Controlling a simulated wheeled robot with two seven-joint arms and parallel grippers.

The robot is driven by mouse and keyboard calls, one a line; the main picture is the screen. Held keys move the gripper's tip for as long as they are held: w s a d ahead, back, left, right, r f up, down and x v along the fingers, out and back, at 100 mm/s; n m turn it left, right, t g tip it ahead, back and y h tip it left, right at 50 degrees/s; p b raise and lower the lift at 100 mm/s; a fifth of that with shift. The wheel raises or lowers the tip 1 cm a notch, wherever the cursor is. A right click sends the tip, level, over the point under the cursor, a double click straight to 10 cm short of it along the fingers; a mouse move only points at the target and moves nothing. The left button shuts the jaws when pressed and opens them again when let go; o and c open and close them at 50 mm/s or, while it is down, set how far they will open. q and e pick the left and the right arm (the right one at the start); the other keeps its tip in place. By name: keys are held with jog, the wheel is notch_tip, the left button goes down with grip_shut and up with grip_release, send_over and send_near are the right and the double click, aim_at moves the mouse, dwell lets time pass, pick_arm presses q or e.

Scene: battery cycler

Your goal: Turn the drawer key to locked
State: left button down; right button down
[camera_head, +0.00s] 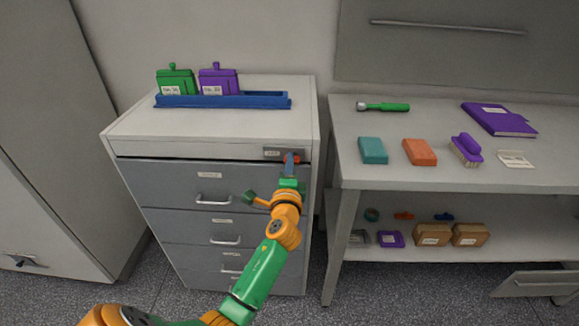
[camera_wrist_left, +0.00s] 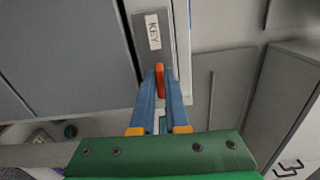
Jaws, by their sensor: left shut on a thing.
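The drawer key (camera_wrist_left: 160,80) is red-orange and sits at the lock plate (camera_wrist_left: 152,38) labelled KEY. In the head view the key (camera_head: 296,157) shows as a small red piece at the top right corner of the drawer cabinet (camera_head: 130,138), beside the lock plate (camera_head: 272,153). My left gripper (camera_wrist_left: 160,84) has its two blue fingers shut on the key, one on each side. In the head view my left gripper (camera_head: 291,160) reaches up to the key and hides part of it. The drawers (camera_head: 165,183) below are shut. My right gripper is not in view.
A blue tray (camera_head: 225,102) with a green pack (camera_head: 176,82) and a purple pack (camera_head: 218,82) stands on the cabinet. On the right, a table (camera_head: 400,182) holds a green-handled tool (camera_head: 385,106), blocks and a purple book (camera_head: 499,119). A gap separates cabinet and table.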

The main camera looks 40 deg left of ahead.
pick_arm(q)
jog(key=shift+n, duration=0.5)
jog(key=c, duration=0.9)
grip_release()
jog(key=v, duration=0.7)
jog(key=shift+d, duration=0.1)
jog(key=shift+f, duration=0.15)
